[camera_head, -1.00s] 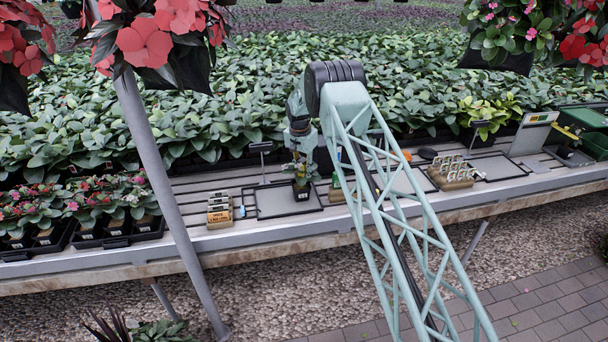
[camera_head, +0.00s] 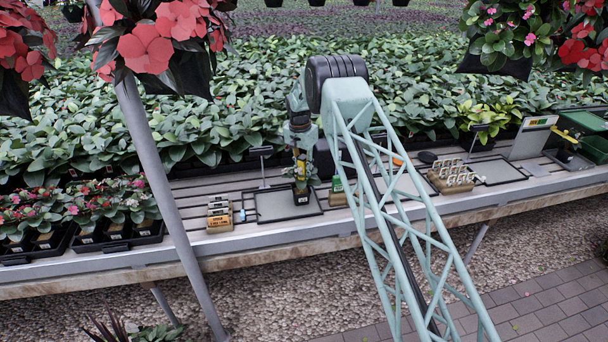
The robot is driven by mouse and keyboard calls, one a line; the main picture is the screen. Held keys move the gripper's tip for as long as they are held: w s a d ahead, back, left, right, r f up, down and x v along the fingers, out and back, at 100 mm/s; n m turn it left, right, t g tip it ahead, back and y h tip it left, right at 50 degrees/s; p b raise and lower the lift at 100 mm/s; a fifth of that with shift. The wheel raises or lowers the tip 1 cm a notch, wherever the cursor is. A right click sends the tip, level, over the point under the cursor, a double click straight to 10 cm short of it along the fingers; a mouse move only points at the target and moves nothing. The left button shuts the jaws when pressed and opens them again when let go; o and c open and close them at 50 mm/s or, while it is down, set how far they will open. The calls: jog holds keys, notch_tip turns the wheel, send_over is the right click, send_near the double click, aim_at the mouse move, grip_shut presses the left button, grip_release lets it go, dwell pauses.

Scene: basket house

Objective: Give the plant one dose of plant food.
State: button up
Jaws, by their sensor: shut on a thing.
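My gripper (camera_head: 302,163) is at the middle of the bench, above the small dark pot (camera_head: 302,197). It is shut on a small, narrow yellow thing (camera_head: 302,168); what this is, I cannot tell at this size. The pot has a pale label and stands at the right side of a dark-framed tray (camera_head: 274,205). Little of its plant shows, as the gripper and the held thing cover it. I cannot tell whether the held thing touches the plant. I cannot identify the plant food with certainty.
A labelled wooden block (camera_head: 220,215) stands left of the tray. A wooden rack with white pieces (camera_head: 453,178) and a slanted panel (camera_head: 531,136) stand to the right. Flowering pots (camera_head: 100,210) fill the bench's left end. A slanted grey post (camera_head: 165,190) crosses the left foreground.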

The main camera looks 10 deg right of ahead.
jog(key=shift+r, duration=1.7)
